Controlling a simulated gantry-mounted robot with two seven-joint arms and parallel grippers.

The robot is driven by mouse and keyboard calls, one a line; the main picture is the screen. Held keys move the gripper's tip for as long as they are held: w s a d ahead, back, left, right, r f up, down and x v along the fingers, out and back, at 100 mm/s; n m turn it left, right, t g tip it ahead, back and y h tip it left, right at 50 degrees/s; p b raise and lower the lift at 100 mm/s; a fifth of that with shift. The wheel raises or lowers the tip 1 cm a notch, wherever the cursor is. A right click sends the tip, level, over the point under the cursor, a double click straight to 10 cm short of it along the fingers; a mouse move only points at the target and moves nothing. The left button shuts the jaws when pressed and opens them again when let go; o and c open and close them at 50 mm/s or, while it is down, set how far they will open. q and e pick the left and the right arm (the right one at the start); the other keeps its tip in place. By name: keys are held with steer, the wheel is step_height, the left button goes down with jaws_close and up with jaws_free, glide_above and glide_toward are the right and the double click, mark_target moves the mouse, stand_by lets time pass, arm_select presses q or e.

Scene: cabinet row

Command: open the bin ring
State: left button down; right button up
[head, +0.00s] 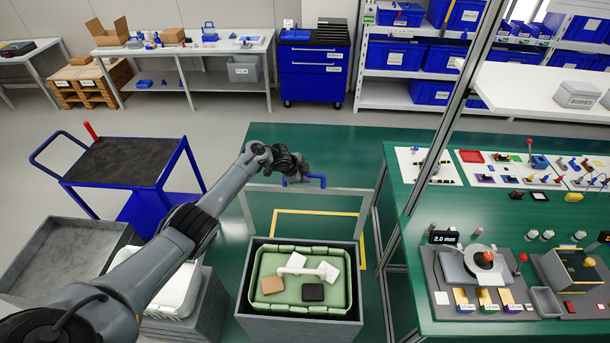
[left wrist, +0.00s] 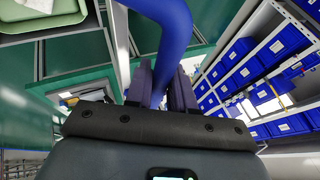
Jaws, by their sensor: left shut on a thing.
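A grey bin (head: 300,330) with a green liner (head: 258,300) stands at the lower middle of the head view, its mouth uncovered. The bin ring, a thin grey rectangular frame (head: 340,190), stands raised behind the bin's mouth. A blue handle (head: 316,180) is on its far top edge. My left gripper (head: 293,180) is at this handle. In the left wrist view my left gripper (left wrist: 161,88) is shut on the blue handle (left wrist: 168,35), which passes between its dark fingers. My right gripper is not in view.
Inside the liner lie white pieces (head: 296,261), a brown block (head: 273,285) and a black block (head: 313,292). A blue cart (head: 120,165) stands at the left. A green workbench (head: 450,220) and metal post (head: 433,140) are at the right. The floor behind the ring is clear.

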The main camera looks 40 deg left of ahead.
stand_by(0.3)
arm_select(q)
steer(key=c, duration=1.1)
jaws_free()
steer(key=shift+s+f, duration=0.1)
steer(key=shift+o, duration=0.2)
steer(key=shift+v, duration=0.9)
steer(key=p+v, duration=0.1)
steer(key=v, duration=0.8)
